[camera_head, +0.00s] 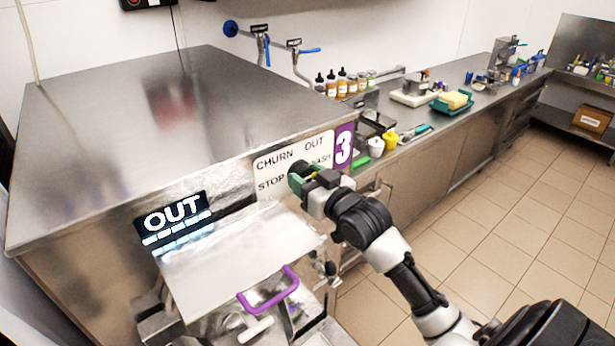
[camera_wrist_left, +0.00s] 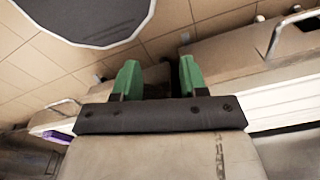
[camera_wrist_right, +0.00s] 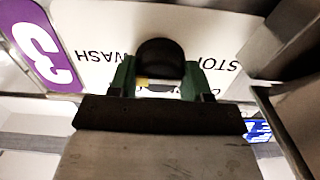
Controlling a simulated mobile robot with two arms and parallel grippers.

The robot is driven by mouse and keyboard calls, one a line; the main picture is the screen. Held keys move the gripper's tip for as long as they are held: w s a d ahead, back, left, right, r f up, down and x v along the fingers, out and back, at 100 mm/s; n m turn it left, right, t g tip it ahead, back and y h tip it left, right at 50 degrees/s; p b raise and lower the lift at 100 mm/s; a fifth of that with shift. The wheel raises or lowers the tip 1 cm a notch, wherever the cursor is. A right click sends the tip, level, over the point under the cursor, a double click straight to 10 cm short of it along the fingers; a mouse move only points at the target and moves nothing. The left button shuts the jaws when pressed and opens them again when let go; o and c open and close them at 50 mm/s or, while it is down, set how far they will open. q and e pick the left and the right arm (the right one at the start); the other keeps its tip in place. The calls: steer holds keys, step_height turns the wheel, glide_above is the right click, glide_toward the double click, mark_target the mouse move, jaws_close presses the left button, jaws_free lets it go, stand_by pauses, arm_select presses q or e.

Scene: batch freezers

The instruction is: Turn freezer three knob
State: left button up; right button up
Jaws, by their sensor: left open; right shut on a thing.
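Freezer three is the steel machine with the purple "3" sign (camera_head: 343,147). Its black knob (camera_head: 298,168) sits on a white label plate (camera_head: 270,164) reading CHURN, OUT, STOP and WASH. My right gripper (camera_head: 309,180) is at the knob, and its green fingers hide part of it. In the right wrist view the knob (camera_wrist_right: 160,58) is between the two fingers of the right gripper (camera_wrist_right: 157,80), which is shut on it. The display (camera_head: 172,219) reads OUT. My left gripper (camera_wrist_left: 158,78) is open and empty in the left wrist view; it does not show in the head view.
A steel flap with a purple handle (camera_head: 268,292) is below the display. A counter (camera_head: 440,128) with bottles, a green tray (camera_head: 452,104) and a yellow cup (camera_head: 390,139) runs along the wall. The tiled floor (camera_head: 480,220) at right is clear.

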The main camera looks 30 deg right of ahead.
steer(key=shift+r, duration=0.1)
steer(key=o, duration=0.9)
steer(key=shift+w, duration=0.1)
steer(key=shift+s+f, duration=0.2)
steer(key=shift+s, duration=0.05)
steer(key=s+b, duration=0.1)
steer(key=s, duration=0.2)
steer(key=s+b, duration=0.2)
steer(key=s, duration=0.2)
steer(key=s+d+b, duration=0.1)
steer(key=s, duration=0.2)
steer(key=shift+s+r+b, duration=0.1)
steer(key=shift+s+b, duration=0.05)
steer(key=shift+b, duration=0.15)
